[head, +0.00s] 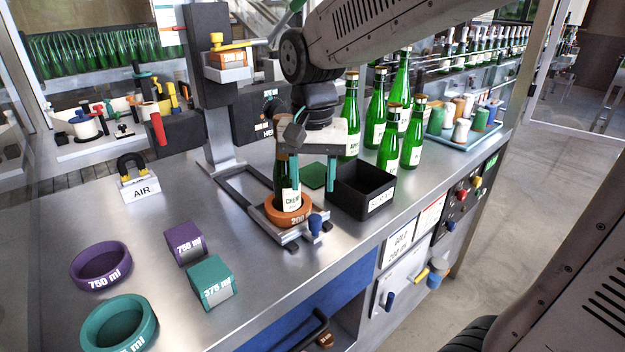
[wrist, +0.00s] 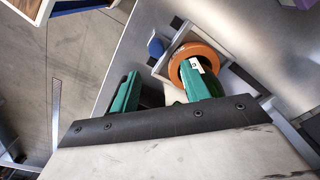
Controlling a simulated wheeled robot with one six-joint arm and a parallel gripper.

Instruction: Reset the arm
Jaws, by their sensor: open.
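My gripper (head: 311,178) hangs over the bench fixture with its two teal fingers apart. It also shows open in the wrist view (wrist: 160,78), with nothing clearly held between the fingers. A green bottle with a white label (head: 287,190) stands upright in the orange 200 ml ring (head: 290,218). The gripper is close by the bottle's upper part; whether it touches is unclear. In the wrist view one finger overlaps the orange ring (wrist: 202,53) and hides most of the bottle.
A black open box (head: 362,190) stands just right of the fixture, with several green bottles (head: 389,152) behind it. Purple (head: 100,265) and teal (head: 120,322) rings and two size blocks lie at left. An AIR block (head: 141,190) stands behind them. The left-centre bench is clear.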

